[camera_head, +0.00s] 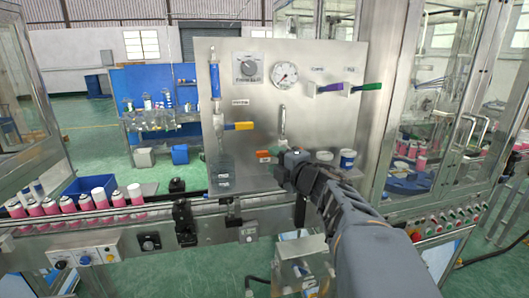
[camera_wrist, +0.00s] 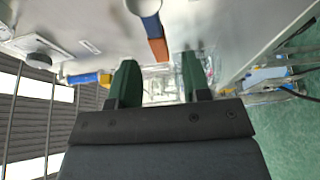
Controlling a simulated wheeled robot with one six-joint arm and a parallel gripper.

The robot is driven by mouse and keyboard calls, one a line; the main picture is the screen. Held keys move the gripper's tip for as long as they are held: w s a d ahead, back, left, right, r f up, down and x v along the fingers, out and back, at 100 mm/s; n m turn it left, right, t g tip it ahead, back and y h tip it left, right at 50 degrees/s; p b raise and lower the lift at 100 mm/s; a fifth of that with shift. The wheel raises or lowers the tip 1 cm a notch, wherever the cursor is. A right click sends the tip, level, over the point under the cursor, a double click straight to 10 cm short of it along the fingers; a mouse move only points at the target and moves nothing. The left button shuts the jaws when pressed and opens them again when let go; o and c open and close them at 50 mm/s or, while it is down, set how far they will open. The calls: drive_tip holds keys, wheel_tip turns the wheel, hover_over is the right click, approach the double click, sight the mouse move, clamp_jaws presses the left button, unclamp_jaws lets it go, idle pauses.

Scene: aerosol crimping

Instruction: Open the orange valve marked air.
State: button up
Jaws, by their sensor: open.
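An orange handle tip (camera_head: 263,155) shows low on the grey panel, just left of my gripper (camera_head: 277,158) in the head view. The wrist view shows an orange handle end (camera_wrist: 158,49) joined to a blue part on a pale round hub; it seems to be the same valve. My gripper (camera_wrist: 160,80) is open, with its two dark green fingers apart. The orange end lies above the gap between them in the wrist view; I cannot tell whether either finger touches it. The valve's marking is not readable, and my gripper may hide part of it.
A yellow-orange handle (camera_head: 241,126) sits above left on the panel (camera_head: 315,125). Purple (camera_head: 329,87) and green (camera_head: 368,86) handles stick out at upper right. A knob (camera_head: 247,67) and gauge (camera_head: 285,75) are above. Pink cans (camera_head: 101,198) line the conveyor at left.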

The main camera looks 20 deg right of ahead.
sight(267, 155)
drive_tip(key=shift+w+a+p, duration=0.15)
drive_tip(key=shift+w+a, duration=0.1)
drive_tip(key=shift+w, duration=1)
drive_tip(key=shift+w+a+p, duration=0.15)
drive_tip(key=shift+w+a, duration=0.1)
drive_tip(key=shift+w, duration=1)
drive_tip(key=shift+c, duration=0.3)
clamp_jaws()
